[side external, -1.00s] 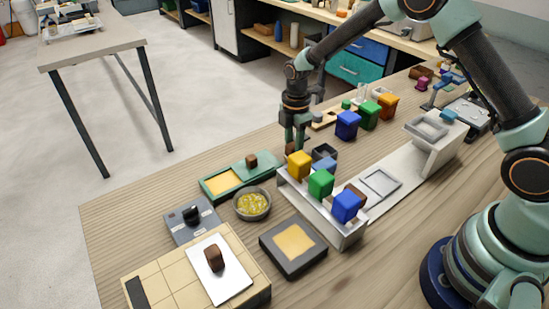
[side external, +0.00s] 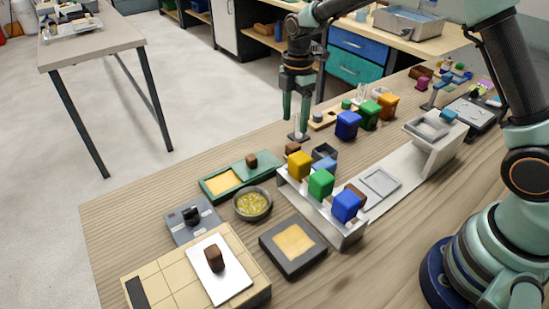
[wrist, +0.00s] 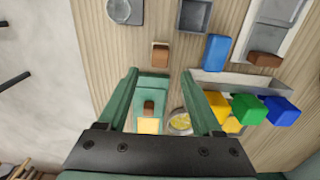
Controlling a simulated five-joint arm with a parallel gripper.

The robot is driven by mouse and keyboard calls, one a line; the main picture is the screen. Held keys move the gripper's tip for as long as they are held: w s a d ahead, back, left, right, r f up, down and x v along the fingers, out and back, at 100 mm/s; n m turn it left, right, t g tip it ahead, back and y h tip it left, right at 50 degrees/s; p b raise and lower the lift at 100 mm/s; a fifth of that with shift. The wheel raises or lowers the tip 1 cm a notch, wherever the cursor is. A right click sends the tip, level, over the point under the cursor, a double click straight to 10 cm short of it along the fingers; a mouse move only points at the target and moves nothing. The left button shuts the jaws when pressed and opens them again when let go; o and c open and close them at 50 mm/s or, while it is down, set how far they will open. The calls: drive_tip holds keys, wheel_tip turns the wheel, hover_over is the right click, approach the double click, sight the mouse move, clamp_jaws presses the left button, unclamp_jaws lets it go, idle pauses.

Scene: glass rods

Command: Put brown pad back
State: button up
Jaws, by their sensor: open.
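Several small brown blocks are in view, and I cannot tell for certain which is the brown pad. One brown block (side external: 293,147) stands alone on the table by the dark open box; it also shows in the wrist view (wrist: 161,53), just beyond my fingertips. Another brown block (side external: 251,160) sits on the far end of the green tray (side external: 215,194). A third lies on the white sheet (side external: 232,284). My gripper (side external: 296,119) is open and empty, raised above the table behind the lone block. Its two fingers (wrist: 158,76) are spread apart in the wrist view.
A metal rack (side external: 345,238) holds yellow, green and blue blocks close by. A bowl of yellow pieces (side external: 252,204) and a dark tray with a tan pad (side external: 294,242) stand nearer. A thin clear upright on a dark base (side external: 298,135) is near my fingers.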

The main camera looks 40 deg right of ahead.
drive_tip(key=s+d+r+m+t, duration=0.25)
drive_tip(key=s+r+m, duration=0.65)
drive_tip(key=r, duration=0.5)
drive_tip(key=s+d+m+t, duration=0.1)
drive_tip(key=s+m+t, duration=0.2)
drive_tip(key=s+m, duration=0.6)
drive_tip(key=shift+s+d+r, duration=0.15)
drive_tip(key=shift+s+d, duration=0.05)
drive_tip(key=shift+s, duration=0.55)
